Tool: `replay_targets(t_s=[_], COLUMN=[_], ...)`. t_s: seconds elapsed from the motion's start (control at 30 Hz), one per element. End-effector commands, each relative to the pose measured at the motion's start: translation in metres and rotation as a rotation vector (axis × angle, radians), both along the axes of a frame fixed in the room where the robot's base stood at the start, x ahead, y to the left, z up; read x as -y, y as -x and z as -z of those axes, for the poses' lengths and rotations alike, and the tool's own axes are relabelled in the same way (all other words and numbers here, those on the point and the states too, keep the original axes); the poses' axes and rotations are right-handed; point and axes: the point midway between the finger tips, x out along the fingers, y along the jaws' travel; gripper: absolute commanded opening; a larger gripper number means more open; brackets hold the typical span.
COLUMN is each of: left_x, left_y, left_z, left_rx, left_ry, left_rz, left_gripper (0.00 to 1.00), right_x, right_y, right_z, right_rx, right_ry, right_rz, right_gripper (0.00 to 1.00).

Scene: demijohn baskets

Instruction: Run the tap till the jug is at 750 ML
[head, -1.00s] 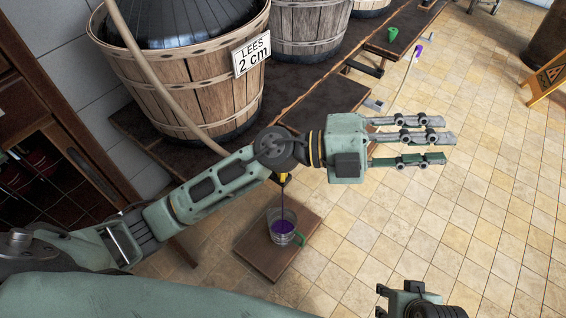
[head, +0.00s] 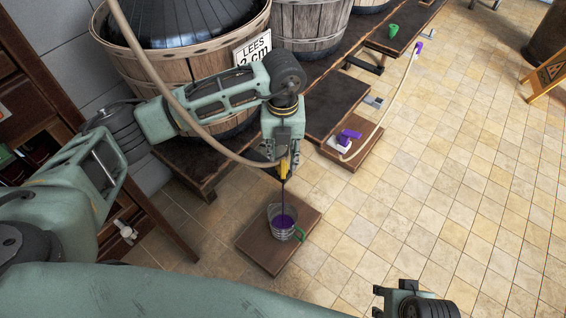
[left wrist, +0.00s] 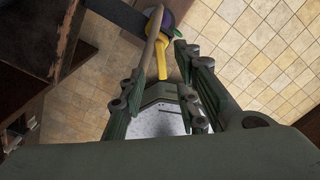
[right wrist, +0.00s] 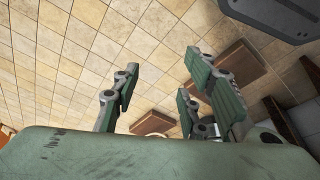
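The glass jug (head: 273,222) with a green handle (head: 299,234) stands upright on a brown board on the floor. Purple liquid (head: 284,221) fills part of it; its scale marks are too small to read. A purple stream falls into it from the yellow tap (head: 284,171) at the hose end. My left gripper (head: 285,160) points down at the tap. In the left wrist view its fingers (left wrist: 160,72) are apart, with the hose (left wrist: 151,32) and yellow tap (left wrist: 180,62) between and just beyond them. My right gripper (right wrist: 155,85) is open and empty, away from the jug.
A wooden basket (head: 215,77) with a dark demijohn and a "LEES" sign (head: 253,52) stands behind the tap on a low bench (head: 335,102). A purple piece (head: 348,137) on another hose sits at right.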

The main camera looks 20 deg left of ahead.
Motion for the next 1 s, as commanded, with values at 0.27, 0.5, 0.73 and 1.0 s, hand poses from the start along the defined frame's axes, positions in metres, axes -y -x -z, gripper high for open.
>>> replay_targets(t_s=[0.27, 0.5, 0.73, 1.0], left_x=[0.001, 0.001, 0.001, 0.001], left_y=[0.001, 0.000, 0.000, 0.000], left_z=[0.040, 0.047, 0.047, 0.047], left_rx=[-0.002, 0.000, -0.001, -0.001], left_ry=[0.003, 0.003, 0.004, 0.004], left_rz=[0.001, 0.002, 0.003, 0.003], left_gripper=[0.30, 0.30, 0.22, 0.00], right_x=[0.001, 0.001, 0.001, 0.001], right_y=[0.002, 0.003, 0.003, 0.003], right_z=[-0.022, -0.028, -0.028, -0.028], right_rx=[0.012, 0.014, 0.014, 0.014], right_ry=[-0.001, 0.000, 0.000, 0.000], right_rz=[0.002, 0.002, 0.002, 0.003], right_gripper=[0.40, 0.40, 0.40, 0.40])
